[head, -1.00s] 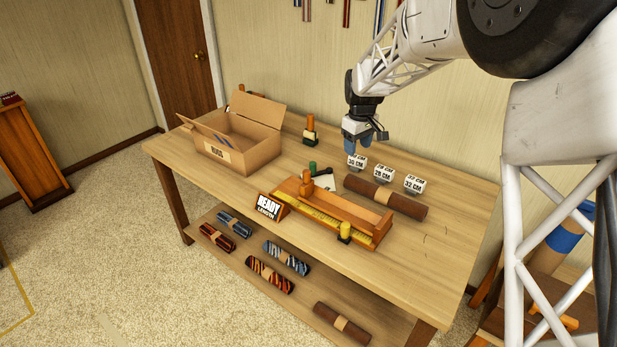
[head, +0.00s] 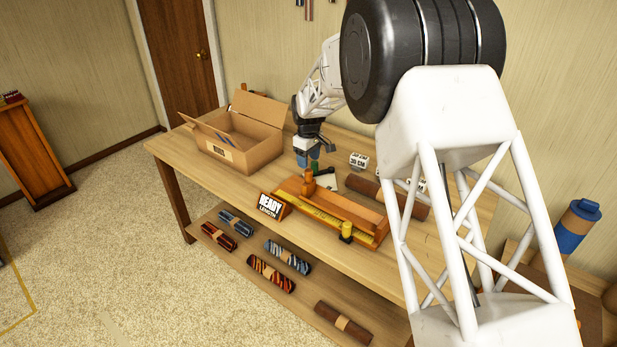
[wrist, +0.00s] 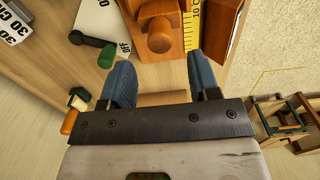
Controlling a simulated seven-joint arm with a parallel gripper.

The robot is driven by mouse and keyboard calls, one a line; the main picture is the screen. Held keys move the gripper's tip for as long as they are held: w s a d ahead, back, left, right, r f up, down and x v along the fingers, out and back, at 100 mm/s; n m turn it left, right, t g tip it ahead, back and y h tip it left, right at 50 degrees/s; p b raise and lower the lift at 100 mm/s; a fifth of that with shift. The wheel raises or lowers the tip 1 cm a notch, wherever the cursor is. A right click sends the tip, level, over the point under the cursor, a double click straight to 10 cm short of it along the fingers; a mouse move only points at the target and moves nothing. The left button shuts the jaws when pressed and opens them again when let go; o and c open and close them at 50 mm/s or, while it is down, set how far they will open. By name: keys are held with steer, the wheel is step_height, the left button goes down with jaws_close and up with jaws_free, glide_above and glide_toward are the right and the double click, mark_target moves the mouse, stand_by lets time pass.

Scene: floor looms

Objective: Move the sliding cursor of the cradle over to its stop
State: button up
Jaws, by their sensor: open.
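The cradle (head: 352,222) is a long orange wooden tray on the table, with a yellow ruler (head: 325,221) along its front. A wooden block with a round knob, which looks like the cursor (head: 308,184), stands at its left end; the knob also shows in the wrist view (wrist: 160,36). A yellow peg on a dark base (head: 347,230) sits at the front right; I cannot tell whether it is the stop. My gripper (head: 307,160) is above and behind the cursor, apart from it. In the wrist view its blue fingers (wrist: 162,82) are spread and empty, with the knob ahead between them.
An open cardboard box (head: 262,151) stands at the left. A READY LENGTH sign (head: 271,206) is left of the cradle. A green-handled lever (wrist: 106,54) and number blocks (head: 358,160) lie behind. A brown roll (head: 412,207) is partly hidden by my arm. Rolled rugs fill the lower shelf.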

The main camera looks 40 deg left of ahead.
mark_target(308, 176)
steer(key=shift+f, duration=0.1)
steer(key=shift+f, duration=3.8)
jaws_close()
